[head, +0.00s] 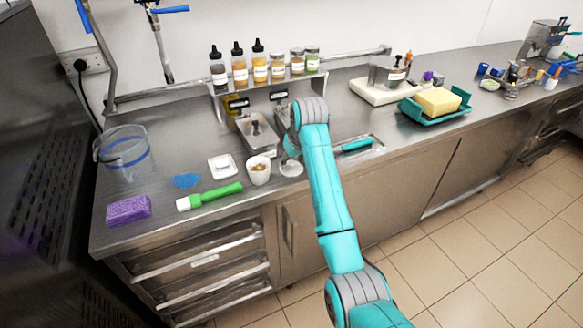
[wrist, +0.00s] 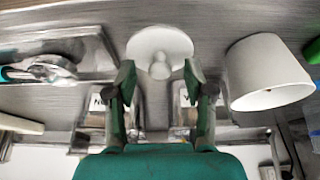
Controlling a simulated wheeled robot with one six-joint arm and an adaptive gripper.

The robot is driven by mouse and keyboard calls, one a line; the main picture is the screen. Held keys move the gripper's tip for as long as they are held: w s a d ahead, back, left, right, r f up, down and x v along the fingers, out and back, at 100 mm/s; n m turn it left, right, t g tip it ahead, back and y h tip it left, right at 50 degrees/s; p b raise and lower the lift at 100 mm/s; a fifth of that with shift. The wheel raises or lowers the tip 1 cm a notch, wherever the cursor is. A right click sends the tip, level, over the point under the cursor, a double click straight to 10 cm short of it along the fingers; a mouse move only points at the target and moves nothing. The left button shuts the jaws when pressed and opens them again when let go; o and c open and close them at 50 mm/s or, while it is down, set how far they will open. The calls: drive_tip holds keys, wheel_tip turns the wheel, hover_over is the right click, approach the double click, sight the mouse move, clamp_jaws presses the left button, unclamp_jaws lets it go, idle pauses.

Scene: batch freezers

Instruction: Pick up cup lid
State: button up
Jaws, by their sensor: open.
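In the wrist view the cup lid (wrist: 160,40) shows as a disc with a small raised knob, just beyond my fingertips. My gripper (wrist: 158,78) is open, with one dark green finger on each side and the lid's knob roughly centred ahead of the gap. No finger visibly grips the lid. The white cup (wrist: 268,72) stands close by on the right of the wrist view. In the head view my arm hides most of the gripper.
A green-handled tool (head: 212,196), a white dish (head: 222,167) and a blue piece (head: 185,181) lie left of the cup. A metal pan (head: 257,135) is behind; a teal-handled scoop (head: 357,145) lies right. A clear jug (head: 122,160) and purple sponge (head: 128,210) are far left.

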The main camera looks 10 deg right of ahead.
drive_tip(key=shift+w+a+f, duration=0.1)
drive_tip(key=shift+w+f, duration=0.1)
drive_tip(key=shift+f, duration=0.25)
drive_tip(key=c, duration=0.8)
drive_tip(key=shift+r, duration=0.15)
